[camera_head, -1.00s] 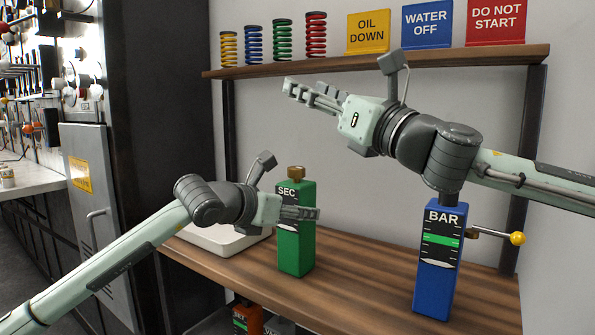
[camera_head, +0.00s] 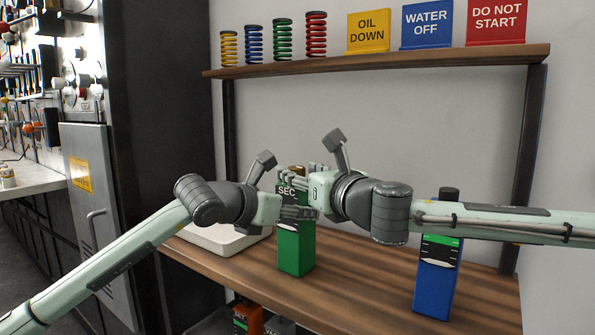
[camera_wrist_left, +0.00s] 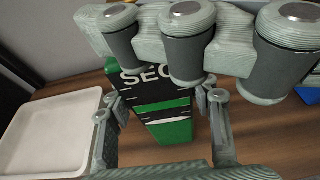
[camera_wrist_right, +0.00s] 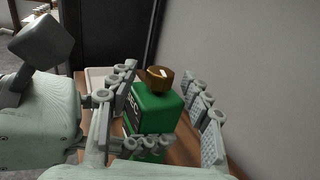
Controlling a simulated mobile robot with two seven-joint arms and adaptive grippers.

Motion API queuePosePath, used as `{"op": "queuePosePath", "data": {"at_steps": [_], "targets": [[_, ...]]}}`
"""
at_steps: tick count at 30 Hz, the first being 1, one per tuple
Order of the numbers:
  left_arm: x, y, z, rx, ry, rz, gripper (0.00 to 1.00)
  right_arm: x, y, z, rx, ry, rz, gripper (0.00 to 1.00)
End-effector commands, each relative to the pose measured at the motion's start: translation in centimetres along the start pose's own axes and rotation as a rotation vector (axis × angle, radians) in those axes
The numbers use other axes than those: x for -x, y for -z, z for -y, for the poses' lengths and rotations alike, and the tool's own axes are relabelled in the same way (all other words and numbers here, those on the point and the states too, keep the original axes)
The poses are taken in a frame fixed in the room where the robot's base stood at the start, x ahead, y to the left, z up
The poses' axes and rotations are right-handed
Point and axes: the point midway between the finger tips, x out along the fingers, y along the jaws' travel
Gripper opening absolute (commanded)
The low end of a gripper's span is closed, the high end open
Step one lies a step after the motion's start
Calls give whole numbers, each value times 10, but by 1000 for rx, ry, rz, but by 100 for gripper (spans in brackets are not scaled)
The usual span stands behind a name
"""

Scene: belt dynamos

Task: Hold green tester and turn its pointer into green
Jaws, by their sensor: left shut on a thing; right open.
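The green tester (camera_head: 296,248), marked SEC, stands upright on the wooden bench. It has a brass knob (camera_wrist_right: 158,79) on top. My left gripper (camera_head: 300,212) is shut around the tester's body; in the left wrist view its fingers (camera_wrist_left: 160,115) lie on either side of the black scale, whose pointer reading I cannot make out. My right gripper (camera_head: 306,178) is open at the tester's top. In the right wrist view its fingers (camera_wrist_right: 165,110) are spread, one on each side of the knob and apart from it.
A blue tester (camera_head: 436,285) stands to the right, partly behind my right arm. A white tray (camera_head: 222,240) lies left of the green tester. Above is a shelf (camera_head: 380,60) with several coloured springs and signs. The bench between the testers is clear.

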Motion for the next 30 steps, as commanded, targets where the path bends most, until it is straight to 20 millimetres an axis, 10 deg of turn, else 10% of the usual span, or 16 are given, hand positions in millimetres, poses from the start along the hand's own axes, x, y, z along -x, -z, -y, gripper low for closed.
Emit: {"op": "queuePosePath", "data": {"at_steps": [1, 14, 26, 30], "targets": [[-8, 31, -10, 9, -21, -64, 0, -6, 2, 0, 1, 0, 0, 49], [-8, 31, -10, 9, -21, -64, 0, -18, 2, 0, 1, 0, 1, 49], [-8, 31, -10, 9, -21, -64, 0, -17, 1, 0, 1, -1, 1, 2], [-8, 31, -10, 9, -21, -64, 0, -18, 2, -1, 0, 8, 1, 0]]}}
